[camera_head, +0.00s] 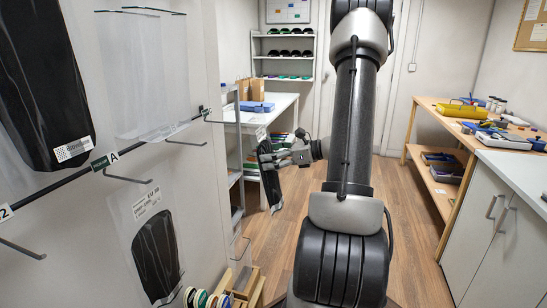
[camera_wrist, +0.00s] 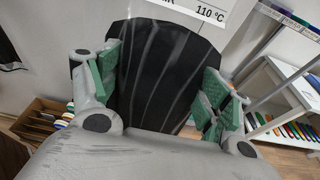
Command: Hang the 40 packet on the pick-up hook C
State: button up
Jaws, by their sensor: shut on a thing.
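My gripper (camera_head: 277,157) is shut on a packet (camera_head: 269,181) with a black insole, held upright in the air to the right of the hook wall. In the wrist view the green finger pads sit at either side of the packet (camera_wrist: 152,68). A wire hook (camera_head: 228,121) sticks out by that far tag. I cannot tell which hook is C.
Packets with black insoles hang on the left wall, one high (camera_head: 40,85) and one low (camera_head: 156,255). A clear packet (camera_head: 145,75) hangs between hooks. A wooden rack (camera_head: 245,287) stands below.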

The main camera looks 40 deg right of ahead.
jog(key=x, duration=0.8)
jog(key=shift+w+a+r, duration=0.3)
jog(key=shift+w, duration=0.1)
dwell(0.5)
dwell(0.4)
jog(key=o, duration=1.4)
jog(key=shift+c, duration=0.2)
